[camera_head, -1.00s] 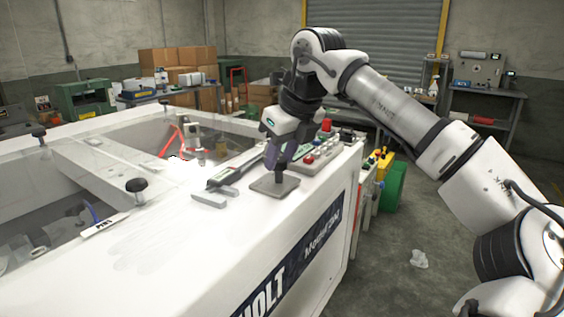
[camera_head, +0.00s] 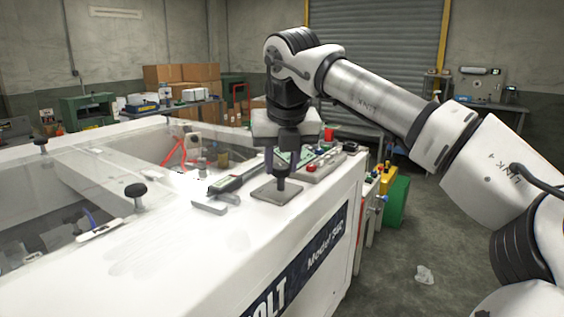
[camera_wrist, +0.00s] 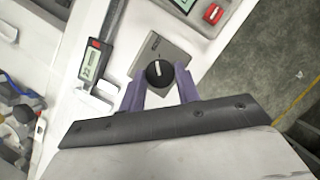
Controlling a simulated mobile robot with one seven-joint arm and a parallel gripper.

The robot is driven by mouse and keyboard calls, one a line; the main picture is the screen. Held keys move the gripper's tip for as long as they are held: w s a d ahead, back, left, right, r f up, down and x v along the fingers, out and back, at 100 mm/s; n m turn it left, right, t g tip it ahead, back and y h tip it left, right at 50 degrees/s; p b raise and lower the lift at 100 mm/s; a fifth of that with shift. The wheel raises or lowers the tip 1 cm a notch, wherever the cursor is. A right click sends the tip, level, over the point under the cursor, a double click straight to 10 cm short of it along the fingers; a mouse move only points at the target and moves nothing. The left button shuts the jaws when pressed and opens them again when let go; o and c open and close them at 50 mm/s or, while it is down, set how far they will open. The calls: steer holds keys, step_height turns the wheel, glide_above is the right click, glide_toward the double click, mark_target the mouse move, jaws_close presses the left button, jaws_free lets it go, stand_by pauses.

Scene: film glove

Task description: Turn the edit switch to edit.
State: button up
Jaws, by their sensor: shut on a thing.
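The edit switch is a round black knob (camera_wrist: 160,73) with a white pointer line, on a square grey plate (camera_wrist: 172,48). The plate (camera_head: 270,195) lies on the white machine top in the head view. In the wrist view the pointer runs nearly up the picture; small lettering beside the knob is too small to read. My gripper (camera_wrist: 160,82) has its two purple fingers on either side of the knob, shut on it. In the head view my gripper (camera_head: 281,180) points straight down onto the plate and hides most of the knob.
A digital caliper (camera_head: 238,177) lies close left of the plate. A grey control box with a red button (camera_head: 311,168) stands close behind to the right.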

stand_by(0.3)
steer(key=o, duration=1)
steer(key=p+v, duration=0.1)
steer(key=v, duration=1.3)
steer(key=shift+w, duration=0.1)
steer(key=shift+f, duration=0.15)
